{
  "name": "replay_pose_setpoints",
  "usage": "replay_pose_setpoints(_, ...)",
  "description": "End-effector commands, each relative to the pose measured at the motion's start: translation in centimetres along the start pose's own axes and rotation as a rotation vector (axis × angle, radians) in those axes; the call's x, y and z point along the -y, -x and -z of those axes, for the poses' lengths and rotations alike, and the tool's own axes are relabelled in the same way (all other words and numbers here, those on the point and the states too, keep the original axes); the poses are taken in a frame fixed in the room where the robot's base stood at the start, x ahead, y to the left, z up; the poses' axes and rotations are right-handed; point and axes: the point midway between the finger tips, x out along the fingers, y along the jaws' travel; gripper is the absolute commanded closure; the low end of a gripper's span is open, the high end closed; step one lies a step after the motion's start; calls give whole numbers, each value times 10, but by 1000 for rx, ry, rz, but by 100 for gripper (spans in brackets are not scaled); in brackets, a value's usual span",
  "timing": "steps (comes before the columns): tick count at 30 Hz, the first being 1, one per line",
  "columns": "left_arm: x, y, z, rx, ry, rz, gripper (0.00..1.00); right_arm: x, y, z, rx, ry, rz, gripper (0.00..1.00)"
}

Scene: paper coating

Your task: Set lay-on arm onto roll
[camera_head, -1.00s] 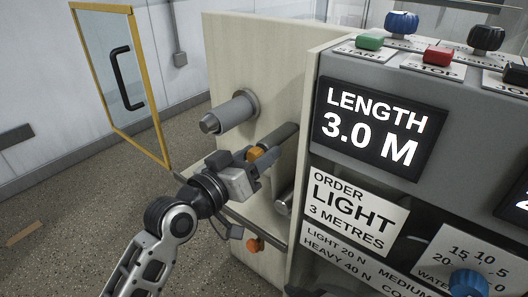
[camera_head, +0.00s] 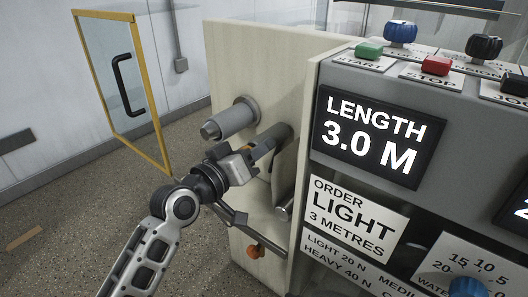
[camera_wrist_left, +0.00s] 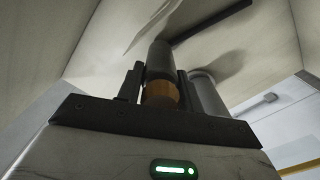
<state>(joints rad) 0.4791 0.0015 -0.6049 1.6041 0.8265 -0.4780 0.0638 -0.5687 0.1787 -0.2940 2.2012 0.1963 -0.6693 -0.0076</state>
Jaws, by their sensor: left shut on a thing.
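My left gripper (camera_head: 258,153) is at the machine's pale side panel, in the middle of the head view. It is shut on an orange grip (camera_wrist_left: 160,92), which shows between the fingers in the left wrist view. A dark cylinder (camera_wrist_left: 160,62) continues from the grip towards the panel; it also shows in the head view (camera_head: 277,133). The grip looks like the lay-on arm's handle, but the join is hidden. A grey roll (camera_head: 230,120) sticks out of the panel at upper left of the gripper. A metallic roller end (camera_head: 285,207) shows below. My right gripper is not in view.
The control panel with the length display (camera_head: 370,138) and buttons stands to the right. A yellow-framed glass door (camera_head: 122,85) stands open at left. The floor (camera_head: 70,200) at left is mostly clear.

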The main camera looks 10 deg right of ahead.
Motion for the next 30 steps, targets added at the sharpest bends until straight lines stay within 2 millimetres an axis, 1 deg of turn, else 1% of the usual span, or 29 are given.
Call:
replay_pose_setpoints(1,10,0,11,1,73,5,100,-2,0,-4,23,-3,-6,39)
replay_pose_setpoints(3,22,0,18,1,175,4,100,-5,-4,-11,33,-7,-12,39)
replay_pose_setpoints(6,36,0,26,1,282,3,100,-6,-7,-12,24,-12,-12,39)
replay_pose_setpoints(9,41,0,30,1,334,1,100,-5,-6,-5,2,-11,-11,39)
replay_pose_setpoints(12,41,0,31,0,343,0,100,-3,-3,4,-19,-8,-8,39)
replay_pose_setpoints(17,41,0,31,0,340,1,100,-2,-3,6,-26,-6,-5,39)
replay_pose_setpoints(18,41,0,31,0,340,1,58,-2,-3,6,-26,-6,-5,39)
replay_pose_setpoints(19,41,0,31,0,339,1,50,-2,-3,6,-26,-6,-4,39)
replay_pose_setpoints(20,41,0,31,0,339,1,48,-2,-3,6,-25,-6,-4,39)
replay_pose_setpoints(27,40,0,31,0,337,0,48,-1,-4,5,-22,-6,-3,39)
replay_pose_setpoints(30,41,4,31,0,337,1,48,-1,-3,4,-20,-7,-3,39)
